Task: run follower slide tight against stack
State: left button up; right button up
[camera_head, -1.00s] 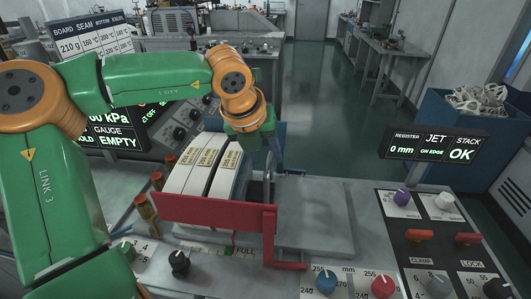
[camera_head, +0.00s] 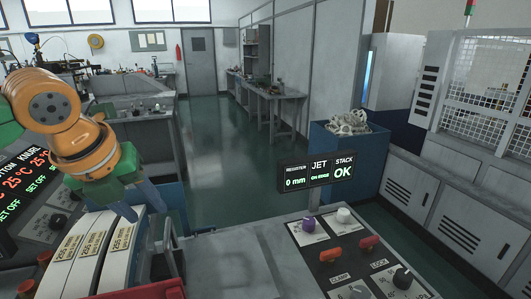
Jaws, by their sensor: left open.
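The stack (camera_head: 95,258) of pale, upright blanks with yellowish size labels stands at the lower left of the head view. An upright grey metal part (camera_head: 172,252), which looks like the follower slide, stands close to the right of the stack. Whether it touches the stack cannot be told. My left gripper (camera_head: 138,205) hangs above the far end of the stack, open, with its fingers partly hidden under the green wrist block. A lit display (camera_head: 318,173) reads register 0 mm, jet on edge, stack OK. My right gripper is not in view.
A red guard (camera_head: 145,291) crosses the near end of the stack. The control panel (camera_head: 350,255) with knobs and orange switches lies at lower right. A blue bin (camera_head: 345,150) of pale parts stands behind the display. The green floor beyond is open.

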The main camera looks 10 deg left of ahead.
aim_at(152, 267)
jog(key=k+l, duration=0.1)
jog(key=k, duration=0.65)
jog(key=k+l, duration=0.15)
jog(key=k, duration=0.55)
